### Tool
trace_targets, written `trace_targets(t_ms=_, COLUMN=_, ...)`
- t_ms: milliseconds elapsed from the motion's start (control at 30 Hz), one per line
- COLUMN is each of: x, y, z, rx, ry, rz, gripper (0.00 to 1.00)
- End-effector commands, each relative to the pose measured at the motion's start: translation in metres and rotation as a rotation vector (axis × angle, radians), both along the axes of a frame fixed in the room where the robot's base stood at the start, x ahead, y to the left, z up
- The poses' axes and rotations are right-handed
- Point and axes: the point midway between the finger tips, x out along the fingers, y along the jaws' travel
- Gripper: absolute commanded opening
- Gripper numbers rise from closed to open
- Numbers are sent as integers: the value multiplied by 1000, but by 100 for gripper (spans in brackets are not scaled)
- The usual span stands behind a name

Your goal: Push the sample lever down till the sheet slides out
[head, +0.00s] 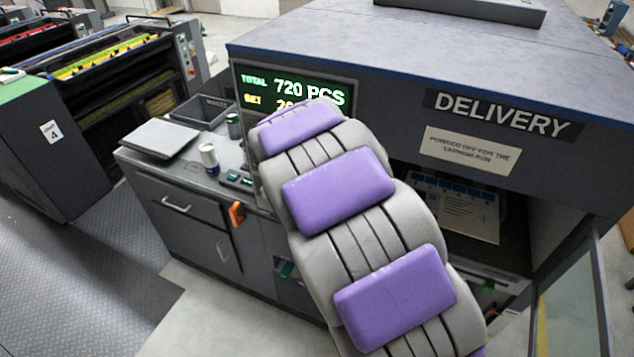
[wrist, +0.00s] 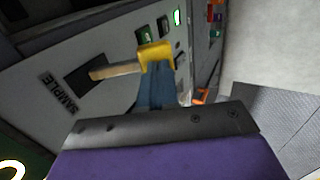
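In the wrist view, the sample lever (wrist: 115,70) is a pale tan bar that sticks out of a dark slot in a grey panel. The SAMPLE label (wrist: 60,93) is beside the slot. My gripper (wrist: 156,56) shows as one narrow blue form with a yellow tip and no gap between fingers, so it looks shut. The yellow tip is at the outer end of the lever and overlaps it in the picture; I cannot tell whether they touch. In the head view, my arm hides the gripper and lever. I see no sheet sliding out.
The delivery unit (head: 560,60) stands behind my arm, with a stack of sheets (head: 455,205) in its opening. A grey cabinet (head: 185,205) with a cup (head: 209,157) is at left. An orange handle (head: 237,214) juts from its corner. Open floor (head: 90,290) lies at lower left.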

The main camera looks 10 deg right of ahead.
Motion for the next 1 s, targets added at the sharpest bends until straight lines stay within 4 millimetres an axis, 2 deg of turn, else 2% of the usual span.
trace_targets(t_ms=667, x=-2, y=-2, z=-6, rx=1, ry=11, rz=-4, gripper=0)
trace_targets(t_ms=833, x=-6, y=3, z=10, rx=1, ry=8, rz=-3, gripper=0)
trace_targets(t_ms=1000, x=-18, y=16, z=41, rx=-2, ry=-4, rz=-3, gripper=0)
